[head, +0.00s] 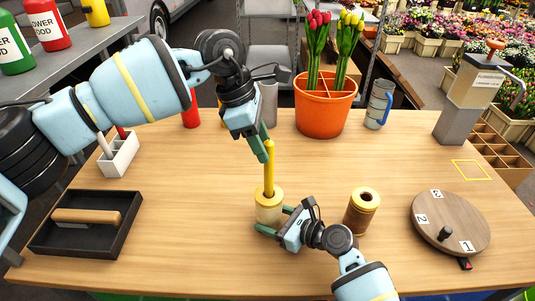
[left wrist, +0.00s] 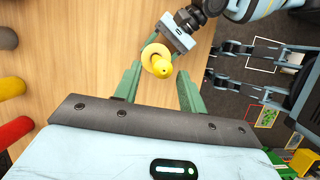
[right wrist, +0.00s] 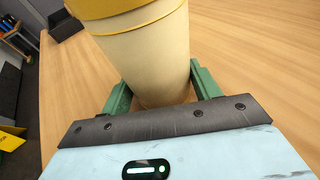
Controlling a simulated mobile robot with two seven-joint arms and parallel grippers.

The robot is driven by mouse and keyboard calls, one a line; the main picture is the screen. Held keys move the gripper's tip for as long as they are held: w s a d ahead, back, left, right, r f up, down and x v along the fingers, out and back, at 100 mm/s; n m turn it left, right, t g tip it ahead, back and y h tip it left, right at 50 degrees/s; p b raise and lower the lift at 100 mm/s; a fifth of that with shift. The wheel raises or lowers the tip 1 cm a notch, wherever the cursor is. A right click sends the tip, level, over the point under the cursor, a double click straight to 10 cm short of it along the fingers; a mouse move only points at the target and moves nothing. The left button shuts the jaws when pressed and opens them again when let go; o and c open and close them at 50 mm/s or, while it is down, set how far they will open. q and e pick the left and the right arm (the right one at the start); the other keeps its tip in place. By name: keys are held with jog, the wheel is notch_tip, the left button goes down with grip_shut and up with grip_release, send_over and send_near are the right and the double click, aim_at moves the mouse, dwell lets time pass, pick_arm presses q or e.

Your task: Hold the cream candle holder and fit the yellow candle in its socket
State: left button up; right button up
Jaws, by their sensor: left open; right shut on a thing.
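The cream candle holder (head: 268,211) stands on the table, a cream cylinder with a yellow band near its top. My right gripper (head: 274,221) is shut on it low on its side; the holder (right wrist: 150,60) also fills the middle of the right wrist view. The yellow candle (head: 269,172) stands upright in the holder's top. My left gripper (head: 266,150) is open just above the candle, its fingers pointing down. In the left wrist view the candle (left wrist: 161,68) shows from above, within the holder's ring and beyond the open fingers. How deep the candle sits is hidden.
A brown and yellow spool (head: 361,212) stands right of my right gripper. An orange pot (head: 325,119) of tulips is at the back, a round numbered board (head: 448,225) at right. A black tray (head: 70,248) and white holder (head: 119,158) are at left.

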pick_arm(q)
jog(key=v, duration=0.7)
jog(key=shift+a+r, duration=0.15)
jog(key=shift+r, duration=0.15)
pick_arm(e)
jog(key=o, duration=1)
jog(key=v, duration=1.2)
pick_arm(q)
jog(key=shift+f, duration=0.1)
